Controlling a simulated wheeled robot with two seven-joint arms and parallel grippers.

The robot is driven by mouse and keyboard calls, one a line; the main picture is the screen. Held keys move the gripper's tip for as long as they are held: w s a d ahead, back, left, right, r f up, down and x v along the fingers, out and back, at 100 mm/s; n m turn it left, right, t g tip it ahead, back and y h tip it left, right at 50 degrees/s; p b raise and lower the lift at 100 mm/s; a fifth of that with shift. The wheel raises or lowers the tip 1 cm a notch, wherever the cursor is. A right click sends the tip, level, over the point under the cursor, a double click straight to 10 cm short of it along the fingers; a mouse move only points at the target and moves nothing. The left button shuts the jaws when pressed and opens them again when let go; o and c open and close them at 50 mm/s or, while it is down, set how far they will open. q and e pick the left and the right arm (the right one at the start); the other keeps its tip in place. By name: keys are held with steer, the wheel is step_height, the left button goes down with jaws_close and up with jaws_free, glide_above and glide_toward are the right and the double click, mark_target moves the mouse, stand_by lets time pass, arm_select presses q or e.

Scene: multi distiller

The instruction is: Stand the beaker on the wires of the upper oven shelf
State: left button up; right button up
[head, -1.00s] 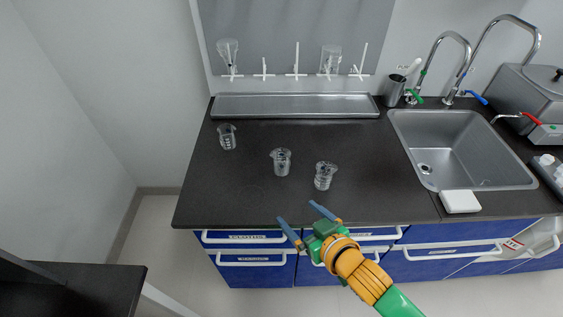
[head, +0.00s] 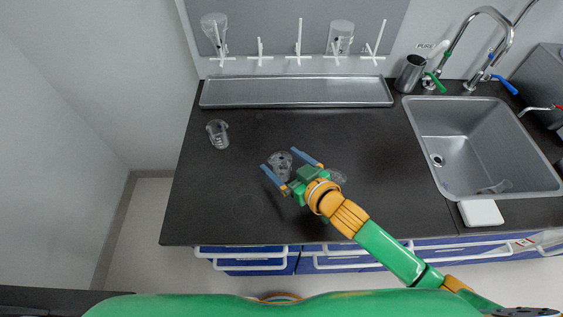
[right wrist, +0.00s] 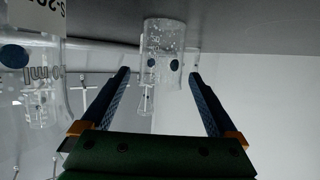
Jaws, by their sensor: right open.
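A clear glass beaker (head: 281,171) stands on the dark counter, between the two fingers of my right gripper (head: 292,163) as the head view shows it. My right gripper is open, and whether either finger touches the glass cannot be told. In the right wrist view, which is upside down, a beaker (right wrist: 162,48) shows between the fingertips (right wrist: 159,75). A second beaker (head: 338,177) stands just right of the gripper, partly hidden by it. A large glass close to the camera fills the left of the wrist view (right wrist: 30,70). A third beaker (head: 217,134) stands farther left. No oven shelf is in view. My left gripper is not in view.
A metal tray (head: 295,92) lies along the back, under a peg rack with hanging glassware (head: 341,38). A sink (head: 480,140) with taps is at the right, with a white block (head: 481,213) at its front. The counter's (head: 215,200) front left is clear.

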mark_target(276, 156)
steer(key=x, duration=0.4)
steer(key=shift+w+r, duration=0.1)
steer(key=shift+r, duration=0.1)
steer(key=c, duration=1.4)
